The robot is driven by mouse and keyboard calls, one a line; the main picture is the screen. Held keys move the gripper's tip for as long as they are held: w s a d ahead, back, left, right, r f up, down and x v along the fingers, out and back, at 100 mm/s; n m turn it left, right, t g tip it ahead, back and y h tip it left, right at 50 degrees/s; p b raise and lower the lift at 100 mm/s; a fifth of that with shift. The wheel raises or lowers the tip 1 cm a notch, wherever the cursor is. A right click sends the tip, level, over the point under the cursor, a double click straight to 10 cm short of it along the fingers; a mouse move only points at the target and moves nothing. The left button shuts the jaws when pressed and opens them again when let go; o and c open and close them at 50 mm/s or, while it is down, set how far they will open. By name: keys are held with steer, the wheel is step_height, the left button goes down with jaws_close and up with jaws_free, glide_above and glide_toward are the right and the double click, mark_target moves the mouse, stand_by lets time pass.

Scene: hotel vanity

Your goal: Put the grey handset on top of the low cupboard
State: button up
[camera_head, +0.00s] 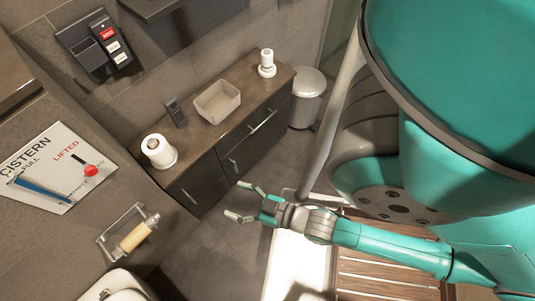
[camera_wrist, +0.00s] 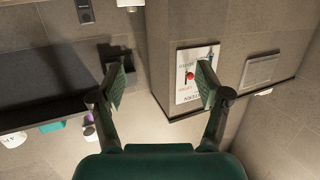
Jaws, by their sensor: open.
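A slim dark grey object, which looks like the handset (camera_head: 176,112), is upright at the back of the low cupboard (camera_head: 196,145), against the wall. I cannot tell whether it stands on the top or is fixed to the wall. The cupboard has a brown top and dark fronts with bar handles. My gripper (camera_head: 238,201) is open and empty, in front of the cupboard and apart from it and the handset. In the wrist view my gripper (camera_wrist: 160,88) also shows its two fingers wide apart with nothing between them.
A beige open bin (camera_head: 217,102), a white roll (camera_head: 158,152) and a white stacked item (camera_head: 267,64) stand on the cupboard. A pale pedal bin (camera_head: 307,97) is beside it. A wall unit (camera_head: 92,47), a sign (camera_head: 57,167) and a roll holder (camera_head: 128,233) are on the left.

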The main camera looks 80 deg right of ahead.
steer(key=s+a+r+n+y, duration=0.2)
steer(key=s+a+r, duration=0.1)
steer(key=s+r, duration=0.5)
steer(key=shift+s+a+r+g+y, duration=0.2)
steer(key=shift+s+a+g+y, duration=0.1)
steer(key=shift+g+y, duration=0.1)
stand_by(1.5)
